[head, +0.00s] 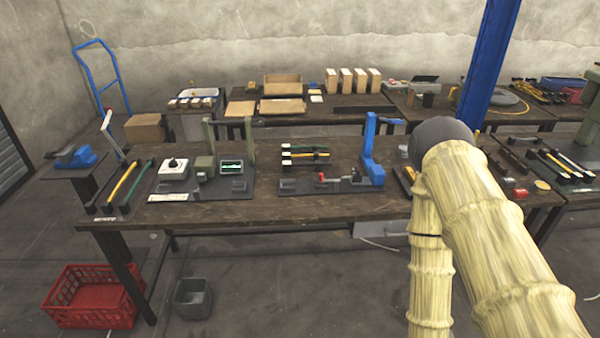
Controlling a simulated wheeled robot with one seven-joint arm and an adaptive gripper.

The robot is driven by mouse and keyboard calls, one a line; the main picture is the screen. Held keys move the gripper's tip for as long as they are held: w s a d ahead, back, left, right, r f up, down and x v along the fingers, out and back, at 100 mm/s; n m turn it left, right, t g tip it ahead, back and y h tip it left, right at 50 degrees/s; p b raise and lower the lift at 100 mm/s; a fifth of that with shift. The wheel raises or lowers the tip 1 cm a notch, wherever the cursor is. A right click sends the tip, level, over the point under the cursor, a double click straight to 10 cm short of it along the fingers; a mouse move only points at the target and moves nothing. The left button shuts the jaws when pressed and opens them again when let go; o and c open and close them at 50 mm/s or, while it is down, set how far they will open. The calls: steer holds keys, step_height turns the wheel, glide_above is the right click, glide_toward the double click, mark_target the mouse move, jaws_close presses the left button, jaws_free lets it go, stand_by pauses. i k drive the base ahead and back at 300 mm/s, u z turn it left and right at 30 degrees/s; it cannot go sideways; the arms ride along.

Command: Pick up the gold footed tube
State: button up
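I cannot pick out a gold footed tube for certain. A small round gold piece (541,185) lies at the right end of the front workbench, too small to tell its shape. My arm, in a pale yellow cover with a dark rounded joint, fills the right side of the head view and hides part of the bench. My gripper is not in view.
The front workbench (230,214) carries a blue press (371,158), a green press (206,165), a white control box (174,171) and tool rows. A blue post (490,60) rises behind my arm. A red crate (90,297) and grey bin (193,298) stand on the floor.

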mark_target(286, 156)
steer(key=u, duration=0.95)
steer(key=i, duration=0.75)
